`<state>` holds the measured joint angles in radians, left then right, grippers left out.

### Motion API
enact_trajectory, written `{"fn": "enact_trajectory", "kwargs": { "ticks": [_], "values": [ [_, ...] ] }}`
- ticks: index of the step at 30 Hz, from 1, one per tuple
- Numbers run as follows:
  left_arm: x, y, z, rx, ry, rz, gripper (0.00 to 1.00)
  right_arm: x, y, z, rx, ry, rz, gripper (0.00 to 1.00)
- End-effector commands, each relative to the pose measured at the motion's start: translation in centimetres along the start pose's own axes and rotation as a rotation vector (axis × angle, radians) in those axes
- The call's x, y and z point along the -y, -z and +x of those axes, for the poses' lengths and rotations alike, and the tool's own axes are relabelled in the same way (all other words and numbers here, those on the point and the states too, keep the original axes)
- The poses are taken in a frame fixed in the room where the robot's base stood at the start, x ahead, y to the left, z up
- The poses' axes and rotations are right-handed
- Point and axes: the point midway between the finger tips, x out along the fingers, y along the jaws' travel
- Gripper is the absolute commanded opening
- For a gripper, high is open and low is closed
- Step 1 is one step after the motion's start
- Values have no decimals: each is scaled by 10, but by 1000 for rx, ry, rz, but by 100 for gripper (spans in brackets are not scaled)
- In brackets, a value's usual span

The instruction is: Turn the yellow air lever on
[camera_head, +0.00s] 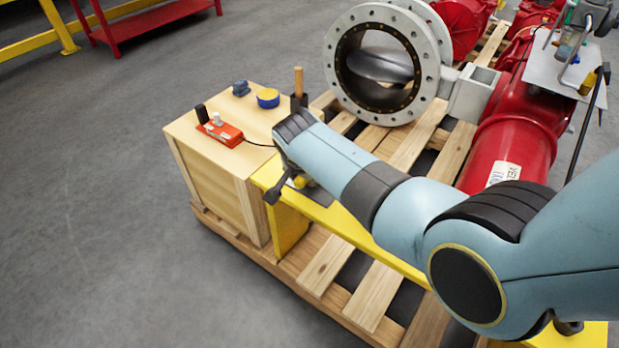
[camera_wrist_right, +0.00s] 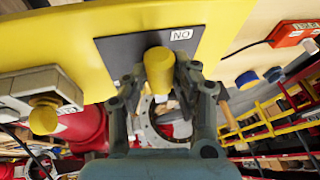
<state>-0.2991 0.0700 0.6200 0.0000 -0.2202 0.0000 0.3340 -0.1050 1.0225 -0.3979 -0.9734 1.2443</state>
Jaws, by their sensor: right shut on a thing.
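The yellow air lever (camera_wrist_right: 159,70) shows in the right wrist view as a short yellow cylinder in front of a dark plate (camera_wrist_right: 112,48) on a yellow beam. A white label (camera_wrist_right: 181,35) beside it has the letters O and N, upside down. My right gripper (camera_wrist_right: 158,82) has its fingers on both sides of the lever and is shut on it. In the head view my right gripper (camera_head: 283,186) is at the beam's left end, and my arm covers most of the plate. A bit of yellow (camera_head: 301,181) shows beside the gripper. My left gripper is not in view.
A wooden crate (camera_head: 215,190) stands left of the gripper, with an orange box (camera_head: 220,133), a blue-and-yellow item (camera_head: 268,97) and a wooden-handled tool (camera_head: 298,82) on top. A grey flanged valve (camera_head: 340,85) and red actuator (camera_head: 515,125) lie behind. Open floor is at left.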

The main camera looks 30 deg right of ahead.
Motion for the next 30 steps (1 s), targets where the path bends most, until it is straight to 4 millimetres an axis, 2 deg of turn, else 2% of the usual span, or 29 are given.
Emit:
{"fn": "enact_trajectory", "kwargs": {
  "ticks": [20, 21, 26, 30],
  "values": [
    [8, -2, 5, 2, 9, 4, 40, 5, 0, 1, -14, -25, 61, 0],
    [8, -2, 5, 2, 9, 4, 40, 5, 0, 1, -14, -25, 61, 30],
    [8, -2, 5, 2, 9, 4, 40, 5, 0, 1, -14, -25, 60, 50],
    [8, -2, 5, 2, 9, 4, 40, 5, 0, 1, -14, -25, 60, 50]
  ]
}}
